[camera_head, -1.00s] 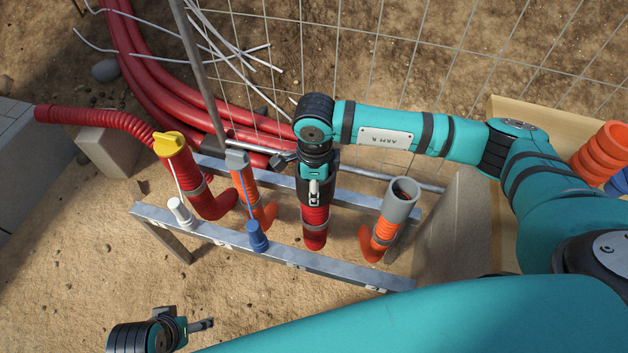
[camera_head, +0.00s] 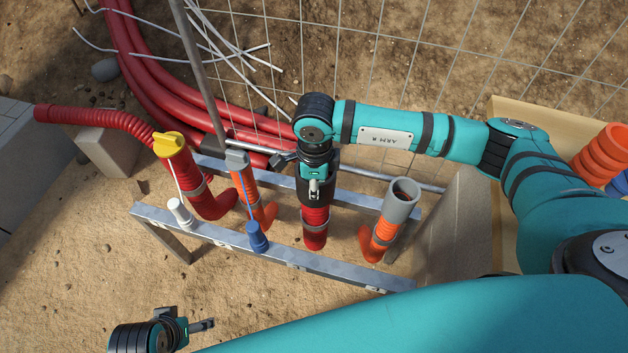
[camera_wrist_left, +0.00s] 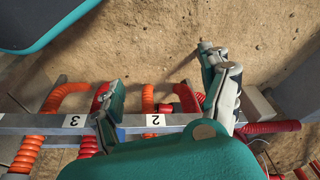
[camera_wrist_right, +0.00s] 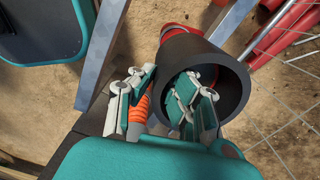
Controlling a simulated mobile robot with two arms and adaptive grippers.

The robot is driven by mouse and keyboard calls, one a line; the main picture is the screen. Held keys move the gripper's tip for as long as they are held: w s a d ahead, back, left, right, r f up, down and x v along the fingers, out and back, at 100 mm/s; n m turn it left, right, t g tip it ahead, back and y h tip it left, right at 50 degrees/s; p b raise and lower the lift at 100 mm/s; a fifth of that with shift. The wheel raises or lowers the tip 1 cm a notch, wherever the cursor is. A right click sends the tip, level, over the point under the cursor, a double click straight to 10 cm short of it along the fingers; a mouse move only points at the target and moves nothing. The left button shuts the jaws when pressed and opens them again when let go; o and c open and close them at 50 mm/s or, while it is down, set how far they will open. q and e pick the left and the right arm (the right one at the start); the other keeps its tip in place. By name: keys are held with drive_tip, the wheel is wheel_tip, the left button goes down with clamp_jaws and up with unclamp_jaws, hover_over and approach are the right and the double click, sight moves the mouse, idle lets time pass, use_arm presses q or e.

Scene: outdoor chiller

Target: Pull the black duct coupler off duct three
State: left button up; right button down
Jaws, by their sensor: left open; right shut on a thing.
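The black duct coupler (camera_head: 326,191) is at the upper end of a thick red duct (camera_head: 315,222) in the middle of the rack. In the right wrist view the coupler (camera_wrist_right: 234,92) is a wide black tube with its open end facing me. My right gripper (camera_head: 315,186) is shut on its wall, one finger inside and one outside. How far the coupler sits on the duct is hidden. My left gripper (camera_head: 208,325) is open and empty, low at the left in the head view. The left wrist view shows its spread fingers (camera_wrist_left: 160,85) over the rack.
A metal rack rail (camera_head: 270,249) runs across the front. Neighbouring ducts have a yellow cap (camera_head: 168,144), a grey plug (camera_head: 236,160) and a grey collar (camera_head: 402,199). A white cap (camera_head: 179,212) and a blue cap (camera_head: 257,238) are by the rail. Wire mesh stands behind.

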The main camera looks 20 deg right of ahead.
use_arm(q)
drive_tip(key=shift+f, duration=0.25)
use_arm(e)
drive_tip(key=shift+s+r, duration=0.15)
drive_tip(key=shift+s, duration=0.15)
use_arm(q)
drive_tip(key=shift+f, duration=0.15)
drive_tip(key=shift+w+f, duration=0.1)
drive_tip(key=shift+w, duration=0.05)
use_arm(e)
drive_tip(key=shift+r, duration=0.2)
use_arm(q)
drive_tip(key=shift+f, duration=0.1)
drive_tip(key=shift+f, duration=0.2)
use_arm(e)
drive_tip(key=shift+a+r, duration=0.1)
drive_tip(key=shift+r, duration=0.1)
use_arm(q)
drive_tip(key=shift+w+d+f+p, duration=0.1)
drive_tip(key=shift+p, duration=0.25)
use_arm(e)
drive_tip(key=shift+r, duration=0.1)
